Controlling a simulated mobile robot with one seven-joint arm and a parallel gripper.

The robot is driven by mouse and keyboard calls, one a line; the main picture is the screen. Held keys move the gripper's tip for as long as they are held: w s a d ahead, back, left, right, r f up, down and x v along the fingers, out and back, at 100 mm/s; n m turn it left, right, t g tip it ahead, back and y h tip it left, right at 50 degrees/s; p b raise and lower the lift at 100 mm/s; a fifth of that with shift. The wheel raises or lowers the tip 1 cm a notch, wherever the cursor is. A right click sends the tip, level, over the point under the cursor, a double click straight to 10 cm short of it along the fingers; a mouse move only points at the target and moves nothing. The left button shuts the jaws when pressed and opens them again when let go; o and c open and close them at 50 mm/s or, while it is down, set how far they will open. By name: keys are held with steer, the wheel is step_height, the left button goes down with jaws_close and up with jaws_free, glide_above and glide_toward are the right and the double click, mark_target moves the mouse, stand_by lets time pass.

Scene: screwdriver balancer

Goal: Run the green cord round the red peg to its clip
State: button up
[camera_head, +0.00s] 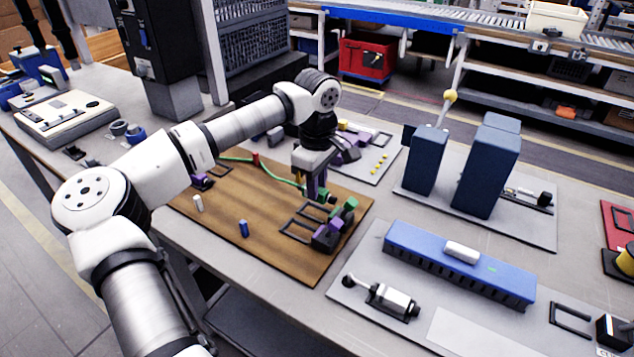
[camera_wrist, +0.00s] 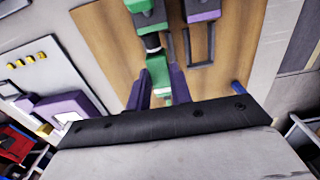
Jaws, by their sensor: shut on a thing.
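The green cord (camera_head: 279,177) runs over the wooden board in the head view, from near the purple block (camera_head: 201,181) at the left to my gripper. It bends at the red peg (camera_head: 255,159) and seems to touch it; the exact wrap is too small to tell. My gripper (camera_head: 316,192) is low over the right part of the board. In the wrist view its purple fingers (camera_wrist: 160,88) are shut on the cord's green end (camera_wrist: 155,68). A green clip (camera_wrist: 148,18) lies just beyond the fingertips, in line with them; it also shows in the head view (camera_head: 348,207).
A white peg (camera_head: 198,203) and a blue peg (camera_head: 243,229) stand on the board's near side. A purple clip (camera_head: 328,238) and dark frames (camera_head: 297,230) lie beside the green clip. Tall blue blocks (camera_head: 487,165) stand further right.

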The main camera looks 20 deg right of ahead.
steer(key=shift+f+b, duration=1.05)
steer(key=shift+f, duration=0.6)
steer(key=shift+f+b, duration=0.45)
steer(key=shift+f, duration=0.2)
steer(key=o, duration=1)
step_height(320, 180, up, 14)
steer(key=shift+f, duration=0.1)
